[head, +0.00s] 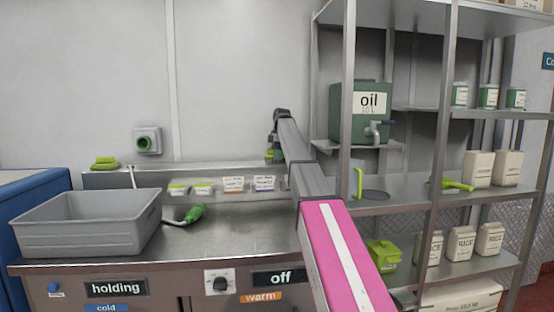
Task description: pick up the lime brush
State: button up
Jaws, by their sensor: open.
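I cannot tell for certain which item is the lime brush. A lime item with a handle (455,185) lies on the right rack's middle shelf. A thin upright lime piece (358,182) stands on the same shelf, further left. A lime block-like item (103,163) sits on the left back ledge. My gripper (273,153) points down over the back ledge, left of the rack and apart from these items. It is open, small and partly hidden by my arm. A little green shows at its tip, too small to identify.
A grey tub (85,222) stands on the counter's left. A green-handled tool (187,215) lies beside it. Small labelled tubs (234,184) line the back ledge. Rack posts (347,100) and an oil tank (345,120) stand right. The counter's middle is clear.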

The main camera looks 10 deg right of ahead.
jog(key=c, duration=1.1)
jog(key=shift+o, duration=0.2)
jog(key=shift+r, duration=0.2)
jog(key=shift+r, duration=0.3)
jog(key=r, duration=0.3)
jog(key=shift+a+r, duration=0.3)
jog(key=shift+r, duration=0.1)
jog(key=s+a+r, duration=0.2)
jog(key=a+r, duration=0.4)
jog(key=a, duration=0.4)
jog(key=shift+s+a+r, duration=0.2)
jog(key=shift+s+a, duration=0.05)
jog(key=shift+a, duration=0.15)
jog(key=shift+o, duration=0.7)
